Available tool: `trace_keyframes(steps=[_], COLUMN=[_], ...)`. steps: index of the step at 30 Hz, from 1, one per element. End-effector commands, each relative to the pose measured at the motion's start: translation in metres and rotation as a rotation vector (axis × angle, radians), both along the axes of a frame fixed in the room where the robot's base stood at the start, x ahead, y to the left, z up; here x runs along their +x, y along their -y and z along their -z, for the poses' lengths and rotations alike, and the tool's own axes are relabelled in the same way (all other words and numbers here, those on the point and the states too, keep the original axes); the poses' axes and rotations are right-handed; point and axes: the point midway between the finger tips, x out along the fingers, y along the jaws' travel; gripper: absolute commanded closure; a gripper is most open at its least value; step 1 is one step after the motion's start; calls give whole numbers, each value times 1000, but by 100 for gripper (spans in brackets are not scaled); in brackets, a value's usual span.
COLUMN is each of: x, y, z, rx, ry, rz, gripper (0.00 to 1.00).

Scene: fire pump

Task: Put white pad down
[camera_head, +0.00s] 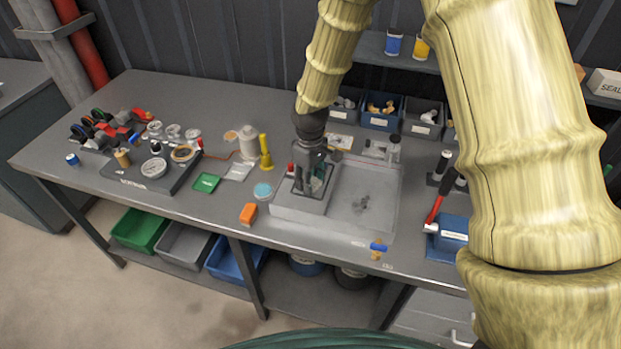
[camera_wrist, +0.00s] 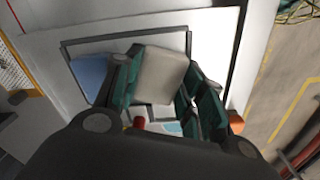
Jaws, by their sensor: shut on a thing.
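My gripper (camera_wrist: 160,86) is shut on the white pad (camera_wrist: 165,72), a pale square block between its dark green fingers in the wrist view. The pad is over a dark rectangular outline (camera_wrist: 188,42) on a pale raised surface. I cannot tell whether the pad touches that surface. In the head view my gripper (camera_head: 312,184) points down over the raised grey block (camera_head: 290,207) at the left of the basin, and mostly hides the pad. A blue pad (camera_wrist: 88,74) lies inside the outline, left of the white pad in the wrist view.
The grey basin (camera_head: 375,215) is right of the block. An orange block (camera_head: 248,213), a light-blue disc (camera_head: 263,191), a green pad (camera_head: 207,182) and a yellow tool (camera_head: 265,152) are to the left. Bare worktop (camera_head: 180,208) shows at the front left.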

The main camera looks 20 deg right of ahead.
Motion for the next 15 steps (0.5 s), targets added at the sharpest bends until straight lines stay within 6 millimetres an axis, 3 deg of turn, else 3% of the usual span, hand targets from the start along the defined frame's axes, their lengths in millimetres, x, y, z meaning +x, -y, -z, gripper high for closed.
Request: trace_keyframes(steps=[5, 6, 7, 15], x=[0, 0, 0, 0], y=[0, 0, 0, 0], z=[4, 4, 4, 4], rx=[0, 0, 0, 0], ry=[0, 0, 0, 0], rz=[0, 0, 0, 0], gripper=[90, 54, 51, 51])
